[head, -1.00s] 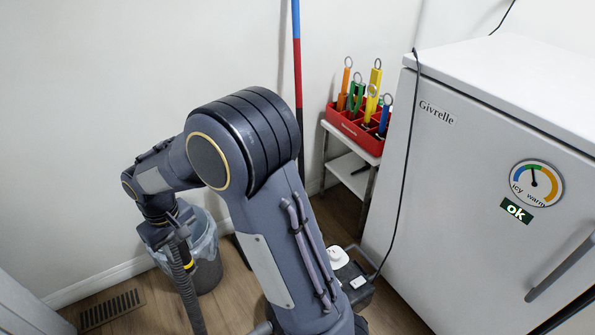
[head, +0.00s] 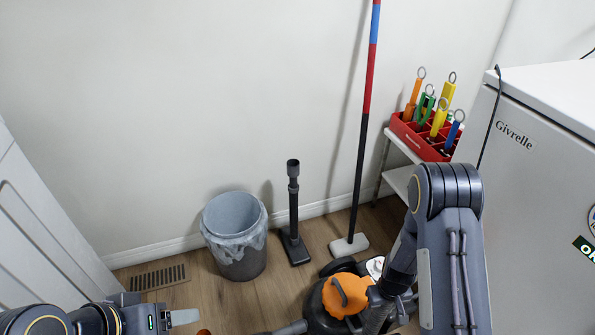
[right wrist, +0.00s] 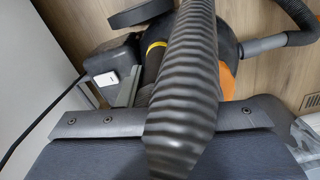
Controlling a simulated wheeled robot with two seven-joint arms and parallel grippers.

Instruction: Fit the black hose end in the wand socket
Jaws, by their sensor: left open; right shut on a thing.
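The black wand (head: 293,205) stands upright by the back wall, its dark open socket (head: 293,165) on top and its flat foot on the floor. My left gripper (head: 186,317) is open and empty at the bottom left, well short of the wand. My right arm reaches down at the right to the vacuum, and my right gripper (head: 376,297) is low there, its fingers mostly hidden. It is shut on the black ribbed hose (right wrist: 185,85), which fills the middle of the right wrist view. The hose's very end is hidden.
An orange and black vacuum (head: 345,292) sits on the floor. A lined bin (head: 235,238) stands left of the wand. A tall striped pole (head: 366,120) stands right of it. A red caddy (head: 420,138) on a rack and a white fridge (head: 540,165) fill the right.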

